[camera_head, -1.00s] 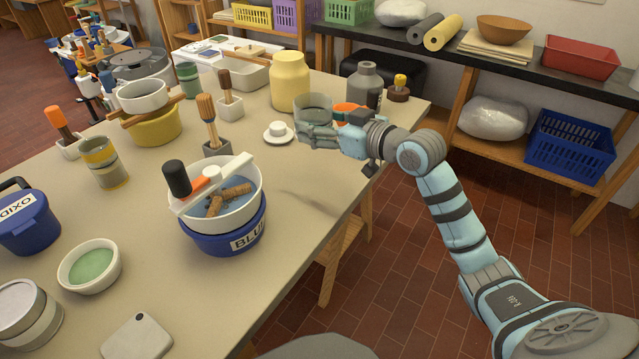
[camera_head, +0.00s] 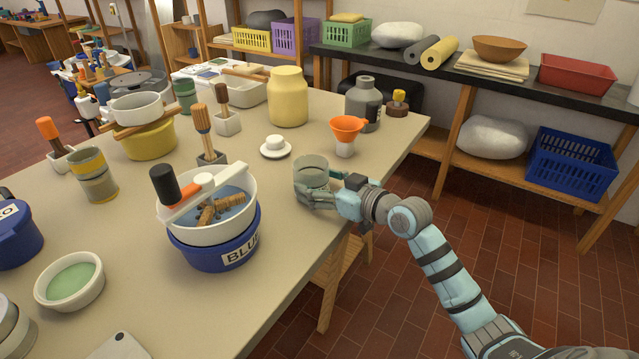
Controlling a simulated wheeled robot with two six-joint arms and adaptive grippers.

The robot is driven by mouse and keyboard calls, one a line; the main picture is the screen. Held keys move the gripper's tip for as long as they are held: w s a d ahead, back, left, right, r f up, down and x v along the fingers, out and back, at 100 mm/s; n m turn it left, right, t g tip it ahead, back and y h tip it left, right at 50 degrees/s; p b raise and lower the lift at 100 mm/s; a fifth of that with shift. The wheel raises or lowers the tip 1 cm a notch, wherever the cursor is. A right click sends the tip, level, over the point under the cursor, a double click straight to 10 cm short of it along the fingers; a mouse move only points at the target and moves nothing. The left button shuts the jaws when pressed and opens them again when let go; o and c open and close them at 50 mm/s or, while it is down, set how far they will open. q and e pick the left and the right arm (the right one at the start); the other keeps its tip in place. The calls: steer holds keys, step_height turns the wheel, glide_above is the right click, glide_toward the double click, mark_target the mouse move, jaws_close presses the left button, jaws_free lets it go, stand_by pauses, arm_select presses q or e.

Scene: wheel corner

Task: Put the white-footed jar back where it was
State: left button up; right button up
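A grey-green, see-through jar (camera_head: 310,169) is at the table's right edge, upright. My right gripper (camera_head: 312,197) is shut on its lower part, fingers pointing left across it. The fingers hide the jar's foot, so I cannot see its colour or whether it touches the table. My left gripper is not in view.
A white saucer with a small knob-like piece (camera_head: 275,147) lies behind the jar. An orange funnel on a white cup (camera_head: 346,134) stands at the back right. A blue tub marked BLU (camera_head: 215,246), with a white bowl on it, stands to the left. Bare table lies between.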

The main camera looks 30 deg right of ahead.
mark_target(325, 183)
steer(key=shift+o, duration=0.5)
steer(key=shift+r, duration=0.2)
steer(key=p+v, duration=0.3)
steer(key=v, duration=0.4)
steer(key=shift+d+r, duration=0.1)
arm_select(q)
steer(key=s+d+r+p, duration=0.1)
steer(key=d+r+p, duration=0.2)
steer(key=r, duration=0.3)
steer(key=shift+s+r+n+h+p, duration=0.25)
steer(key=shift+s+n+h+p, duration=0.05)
steer(key=shift+p, duration=0.15)
arm_select(e)
steer(key=v, duration=0.5)
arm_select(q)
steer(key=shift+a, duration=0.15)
